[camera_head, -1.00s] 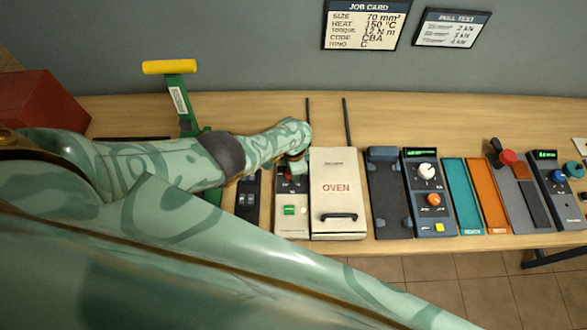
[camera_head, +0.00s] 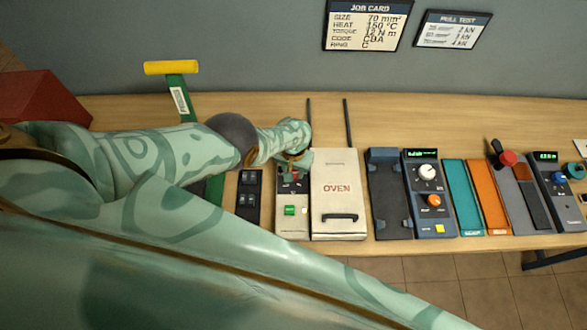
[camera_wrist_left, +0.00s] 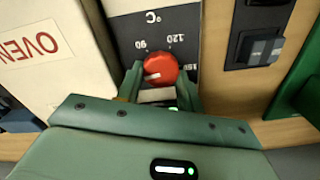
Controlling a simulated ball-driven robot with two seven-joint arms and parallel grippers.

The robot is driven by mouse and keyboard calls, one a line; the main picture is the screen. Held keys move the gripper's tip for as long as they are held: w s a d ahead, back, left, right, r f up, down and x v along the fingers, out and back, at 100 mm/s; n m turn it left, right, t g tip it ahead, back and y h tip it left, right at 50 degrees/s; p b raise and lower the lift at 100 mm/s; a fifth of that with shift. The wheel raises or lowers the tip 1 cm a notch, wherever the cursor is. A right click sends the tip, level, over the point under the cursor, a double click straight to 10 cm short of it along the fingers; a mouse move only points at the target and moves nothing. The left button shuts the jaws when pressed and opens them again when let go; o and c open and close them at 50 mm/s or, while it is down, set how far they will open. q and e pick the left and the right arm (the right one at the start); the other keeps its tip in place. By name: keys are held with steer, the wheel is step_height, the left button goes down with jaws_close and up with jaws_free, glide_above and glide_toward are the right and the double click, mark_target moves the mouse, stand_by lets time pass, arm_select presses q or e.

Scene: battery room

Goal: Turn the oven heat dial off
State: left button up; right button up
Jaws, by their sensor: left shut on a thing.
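The oven (camera_head: 338,170) is a cream box with a black handle, standing on the bench. Its control panel (camera_head: 291,228), just left of it, has a green button. The red heat dial (camera_wrist_left: 160,69) shows in the left wrist view against a dark scale marked 90, 120 and 150 °C. A pale pointer mark is on the dial's face. My left gripper (camera_wrist_left: 161,84) is shut on the dial, a finger on each side. In the head view the left gripper (camera_head: 294,164) covers most of the dial. My right gripper is not in view.
A dark switch box (camera_head: 249,195) stands left of the panel. A green tool with a yellow handle (camera_head: 170,68) stands behind my left arm. A dark cradle (camera_head: 389,205) and a unit with knobs (camera_head: 429,205) are right of the oven. Bare bench lies behind them.

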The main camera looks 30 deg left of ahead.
arm_select(q)
steer(key=shift+n, duration=0.6)
steer(key=o, duration=1)
